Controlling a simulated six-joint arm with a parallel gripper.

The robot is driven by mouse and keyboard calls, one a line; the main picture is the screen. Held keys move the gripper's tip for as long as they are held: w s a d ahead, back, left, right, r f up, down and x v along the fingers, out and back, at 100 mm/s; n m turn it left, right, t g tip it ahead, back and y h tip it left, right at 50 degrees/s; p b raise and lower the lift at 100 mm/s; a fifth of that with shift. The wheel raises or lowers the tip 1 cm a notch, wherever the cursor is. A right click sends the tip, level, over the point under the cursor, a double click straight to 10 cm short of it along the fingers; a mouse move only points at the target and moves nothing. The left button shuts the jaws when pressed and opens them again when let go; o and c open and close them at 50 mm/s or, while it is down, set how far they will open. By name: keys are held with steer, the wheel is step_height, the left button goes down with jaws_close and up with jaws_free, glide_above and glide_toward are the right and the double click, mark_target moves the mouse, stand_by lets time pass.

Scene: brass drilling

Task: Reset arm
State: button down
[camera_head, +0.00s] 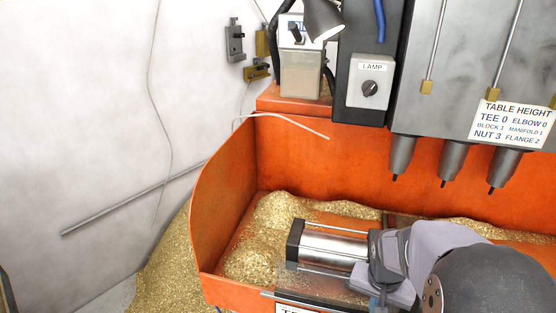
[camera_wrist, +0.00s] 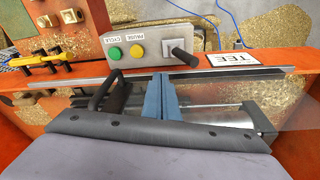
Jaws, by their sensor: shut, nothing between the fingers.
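My gripper (camera_wrist: 162,82) shows in the wrist view as two blue fingers, side by side and shut with nothing between them. Their tips point toward the front edge of the orange machine bed, near a grey panel. In the head view my grey arm (camera_head: 440,240) reaches in from the lower right and covers part of the bed. The gripper is mostly hidden there, low in the frame. A metal cylinder (camera_head: 333,248) lies beside my wrist; its rod (camera_wrist: 215,105) and body also show in the wrist view.
The control panel (camera_wrist: 153,48) has a green and a yellow button and a black lever. A TEE label (camera_wrist: 235,60) sits right of it. Brass chips (camera_head: 280,212) fill the orange tray (camera_head: 300,150). Several drill spindles (camera_head: 452,160) hang above. A lamp switch box (camera_head: 370,84) stands behind.

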steer(key=s+a+f+n+g+y+b, duration=0.1)
steer(key=s+a+f+n+b, duration=0.5)
steer(key=s+a, duration=0.3)
steer(key=shift+s+a+f+n, duration=0.3)
steer(key=shift+a+f+n, duration=0.15)
steer(key=shift+a, duration=0.7)
